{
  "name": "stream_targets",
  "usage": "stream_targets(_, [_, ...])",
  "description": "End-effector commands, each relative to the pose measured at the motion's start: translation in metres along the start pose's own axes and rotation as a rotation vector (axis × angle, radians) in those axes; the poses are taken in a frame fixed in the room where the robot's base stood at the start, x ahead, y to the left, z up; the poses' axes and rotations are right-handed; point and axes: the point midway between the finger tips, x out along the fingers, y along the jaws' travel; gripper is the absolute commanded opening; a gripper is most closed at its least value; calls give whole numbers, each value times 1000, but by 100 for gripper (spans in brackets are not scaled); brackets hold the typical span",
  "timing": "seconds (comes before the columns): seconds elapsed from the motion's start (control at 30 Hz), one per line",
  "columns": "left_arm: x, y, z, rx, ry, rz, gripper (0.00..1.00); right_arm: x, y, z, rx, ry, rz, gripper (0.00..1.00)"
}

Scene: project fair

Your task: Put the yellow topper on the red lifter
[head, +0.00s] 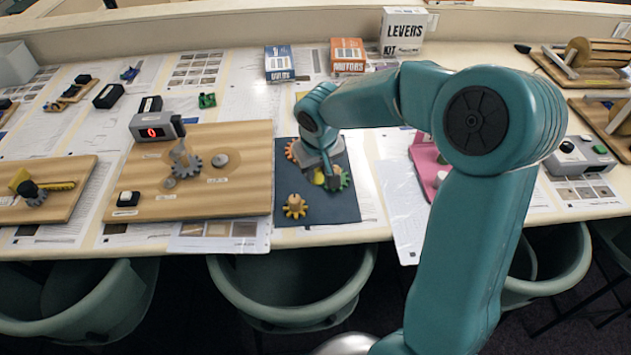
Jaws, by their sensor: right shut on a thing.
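My right gripper (330,178) is low over the dark mat (335,211), seen from behind its wrist. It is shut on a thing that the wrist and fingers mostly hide. A small yellow piece (319,178) shows right at the fingers and looks like the yellow topper. I cannot tell whether it touches the mat. I cannot pick out the red lifter for certain. A pink stand (425,168) to the right is partly hidden by my right arm. My left gripper is not in view.
On the mat, an orange-red gear (291,150), a green gear (344,180) and a tan gear (295,206) lie around the gripper. A wooden board (235,150) with a red-digit counter (155,131) is to the left. Boxes (347,56) stand behind. Chairs line the front edge.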

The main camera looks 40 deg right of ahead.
Motion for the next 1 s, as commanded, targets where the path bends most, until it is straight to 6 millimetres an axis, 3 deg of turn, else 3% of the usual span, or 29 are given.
stream_targets(0.37, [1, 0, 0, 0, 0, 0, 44, 46, -5, 10, -1, -2, 0, 2])
stream_targets(0.77, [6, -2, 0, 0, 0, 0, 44, 52, -6, 11, 0, 2, 0, 2])
stream_targets(0.8, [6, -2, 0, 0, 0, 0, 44, 52, -6, 11, 0, 2, 0, 34])
stream_targets(0.87, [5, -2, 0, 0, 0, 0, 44, 51, -6, 11, 0, 1, 0, 53])
stream_targets(1.0, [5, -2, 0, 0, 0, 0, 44, 51, -6, 11, 0, 1, 0, 56])
